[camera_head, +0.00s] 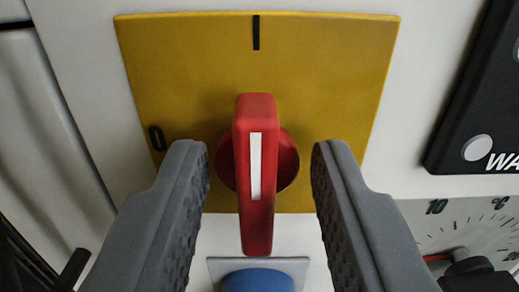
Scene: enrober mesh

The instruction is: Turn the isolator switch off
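The isolator switch (257,170) is a red rotary handle with a white stripe, mounted on a yellow plate (330,70). The handle stands vertical, in line with the black "I" mark (256,32) at the top of the plate. A black "0" mark (157,138) is at the plate's left edge. My gripper (260,160) is open, with one grey finger on each side of the handle. A gap shows between each finger and the handle in this view. How far the fingertips are from the plate is hard to tell.
A blue round part on a pale square plate (298,266) is below the handle. A black panel with a light button (477,148) is at the right, above a dial gauge (450,222). A pale panel with a dark handle-like part (72,268) is at the left.

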